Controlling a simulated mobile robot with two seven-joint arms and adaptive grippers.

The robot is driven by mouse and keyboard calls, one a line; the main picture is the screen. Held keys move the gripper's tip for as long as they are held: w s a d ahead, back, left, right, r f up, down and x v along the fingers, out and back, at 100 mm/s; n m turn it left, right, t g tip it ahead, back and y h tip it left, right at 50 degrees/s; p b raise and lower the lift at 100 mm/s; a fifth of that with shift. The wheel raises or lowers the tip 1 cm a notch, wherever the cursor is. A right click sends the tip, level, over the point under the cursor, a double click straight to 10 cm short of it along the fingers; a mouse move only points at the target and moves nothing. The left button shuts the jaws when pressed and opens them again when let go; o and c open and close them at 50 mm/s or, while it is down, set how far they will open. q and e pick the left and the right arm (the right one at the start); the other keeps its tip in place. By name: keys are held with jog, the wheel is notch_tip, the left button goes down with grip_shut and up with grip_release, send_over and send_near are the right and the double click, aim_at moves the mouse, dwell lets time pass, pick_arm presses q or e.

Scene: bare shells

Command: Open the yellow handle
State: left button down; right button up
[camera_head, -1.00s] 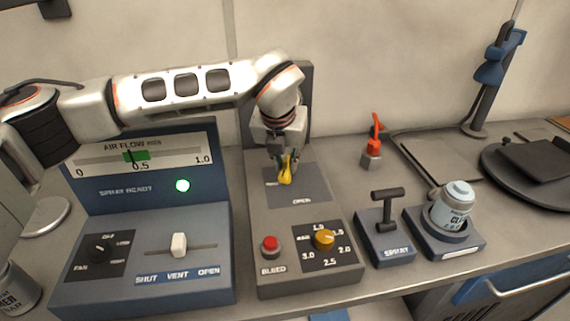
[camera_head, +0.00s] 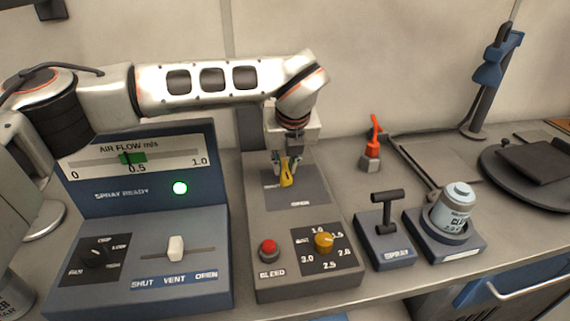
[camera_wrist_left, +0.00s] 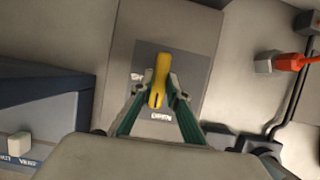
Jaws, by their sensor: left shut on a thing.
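The yellow handle (camera_head: 287,174) sits on a dark plate marked SHUT and OPEN, at the back of the grey valve box (camera_head: 259,217). My left gripper (camera_head: 286,170) comes down on it from above and is shut on it. In the left wrist view the yellow handle (camera_wrist_left: 160,80) lies between the two fingers of my left gripper (camera_wrist_left: 161,92). Its near end points toward the OPEN label, with the SHUT label to its left. The gripper hides part of the handle in the head view. My right gripper is not in view.
The air flow console (camera_head: 140,260) with a lit green lamp stands left. A red bleed button (camera_head: 268,247) and an orange knob (camera_head: 324,242) are at the box's front. The spray lever (camera_head: 387,205), a canister (camera_head: 453,210) and a red-topped fitting (camera_head: 373,140) stand right.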

pick_arm(q)
jog(key=c, duration=2)
grip_release()
jog(key=shift+o, duration=0.2)
jog(key=shift+r, duration=0.15)
jog(key=v, duration=1.1)
jog(key=shift+s+r, duration=0.2)
jog(key=shift+r, duration=0.1)
